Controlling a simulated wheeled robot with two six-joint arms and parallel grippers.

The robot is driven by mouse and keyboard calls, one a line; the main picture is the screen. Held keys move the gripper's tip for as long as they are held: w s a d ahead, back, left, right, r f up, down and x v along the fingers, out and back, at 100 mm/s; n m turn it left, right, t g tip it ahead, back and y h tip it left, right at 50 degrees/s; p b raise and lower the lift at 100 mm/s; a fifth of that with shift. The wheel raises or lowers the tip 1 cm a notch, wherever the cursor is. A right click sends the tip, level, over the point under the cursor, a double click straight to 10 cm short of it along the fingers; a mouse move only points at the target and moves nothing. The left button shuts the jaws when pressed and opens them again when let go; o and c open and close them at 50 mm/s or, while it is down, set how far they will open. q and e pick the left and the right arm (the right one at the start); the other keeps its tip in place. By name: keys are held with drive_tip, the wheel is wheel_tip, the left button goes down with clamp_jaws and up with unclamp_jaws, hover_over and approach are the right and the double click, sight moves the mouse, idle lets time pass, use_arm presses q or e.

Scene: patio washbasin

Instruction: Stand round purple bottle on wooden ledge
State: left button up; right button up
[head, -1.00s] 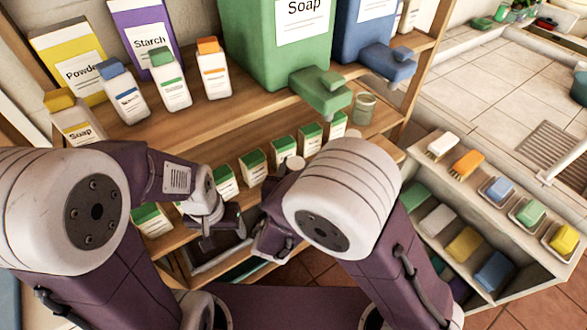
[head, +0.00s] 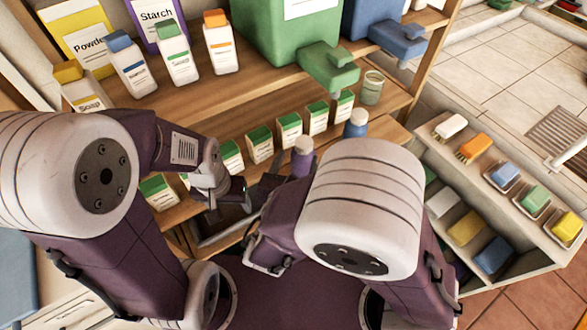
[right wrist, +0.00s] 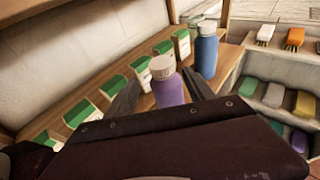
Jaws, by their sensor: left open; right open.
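The round purple bottle (head: 302,160), with a pale cap, is upright at the front of the lower wooden shelf, partly hidden by my right arm. It also shows in the right wrist view (right wrist: 168,90). My right gripper (head: 280,184) is open, its two dark fingers on either side of the bottle in the right wrist view (right wrist: 160,88); I cannot tell whether they touch it. My left gripper (head: 238,192) is open and empty, left of the bottle. The lower wooden shelf (head: 385,133) is a wooden ledge; I cannot tell whether it is the one named.
A blue bottle (head: 355,124) stands right of the purple one. A row of green-topped boxes (head: 289,130) stands behind. A green soap dispenser (head: 328,68) overhangs the shelf, with a small jar (head: 372,88) beside it. A rack (head: 470,192) of brushes and soaps is at right.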

drive_tip(key=v, duration=0.4)
drive_tip(key=shift+s, duration=0.3)
drive_tip(key=s+d+f+m+g+h, duration=0.1)
drive_tip(key=d+f+m+g+h, duration=0.3)
drive_tip(key=d, duration=0.3)
drive_tip(key=d+f+m+g+h, duration=0.2)
drive_tip(key=d+m+g, duration=0.1)
drive_tip(key=d+m, duration=0.4)
drive_tip(key=s+d+f+m+g+y, duration=0.55)
drive_tip(key=m+g, duration=0.25)
drive_tip(key=m, duration=0.7)
drive_tip(key=w+r+m+t+y+p, duration=0.1)
drive_tip(key=w+r+m+y+p, duration=0.2)
drive_tip(key=m, duration=0.5)
wheel_tip(320, 180, up, 2)
drive_tip(key=shift+w+d+r+t+p, duration=0.1)
drive_tip(key=shift+w+d+t+p, duration=0.1)
drive_tip(key=shift+d+t+p, duration=0.3)
